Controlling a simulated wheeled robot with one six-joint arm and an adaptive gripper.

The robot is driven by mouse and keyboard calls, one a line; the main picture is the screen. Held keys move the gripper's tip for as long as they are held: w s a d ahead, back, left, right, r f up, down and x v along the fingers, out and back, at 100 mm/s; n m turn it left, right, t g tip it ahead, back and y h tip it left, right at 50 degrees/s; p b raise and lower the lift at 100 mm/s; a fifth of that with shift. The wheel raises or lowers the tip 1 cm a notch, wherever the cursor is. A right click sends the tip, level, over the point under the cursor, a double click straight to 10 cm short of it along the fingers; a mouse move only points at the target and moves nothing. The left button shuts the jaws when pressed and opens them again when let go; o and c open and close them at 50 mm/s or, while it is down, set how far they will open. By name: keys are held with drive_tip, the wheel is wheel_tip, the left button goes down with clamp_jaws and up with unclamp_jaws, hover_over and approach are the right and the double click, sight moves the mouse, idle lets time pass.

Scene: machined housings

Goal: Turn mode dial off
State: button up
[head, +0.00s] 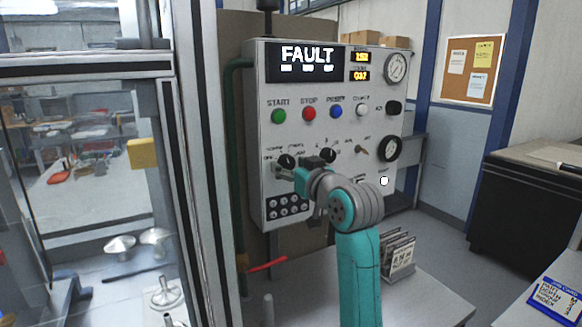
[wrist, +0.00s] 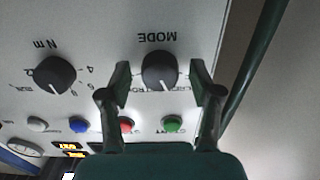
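The mode dial (wrist: 159,70) is a round black knob under the upside-down word MODE in the wrist view. Its white pointer line points towards the picture's bottom, at a row of small labels that are partly hidden and hard to read. My gripper (wrist: 162,88) is open, with one finger on each side of the dial and a visible gap on both sides. In the head view the dial (head: 286,160) sits at the panel's lower left, with my gripper (head: 290,178) in front of it and just below.
A second black dial (wrist: 55,76) is beside it on the panel. Green (head: 279,116), red (head: 309,114) and blue (head: 336,112) buttons sit above the dials. The display (head: 307,59) reads FAULT. A green pipe (head: 236,150) runs along the panel's left edge.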

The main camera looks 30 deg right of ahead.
drive_tip(key=c, duration=1)
drive_tip(key=shift+o, duration=0.2)
drive_tip(key=shift+n, duration=0.3)
drive_tip(key=n, duration=0.4)
drive_tip(key=shift+n, duration=2.1)
drive_tip(key=o, duration=1.1)
drive_tip(key=shift+o, duration=0.2)
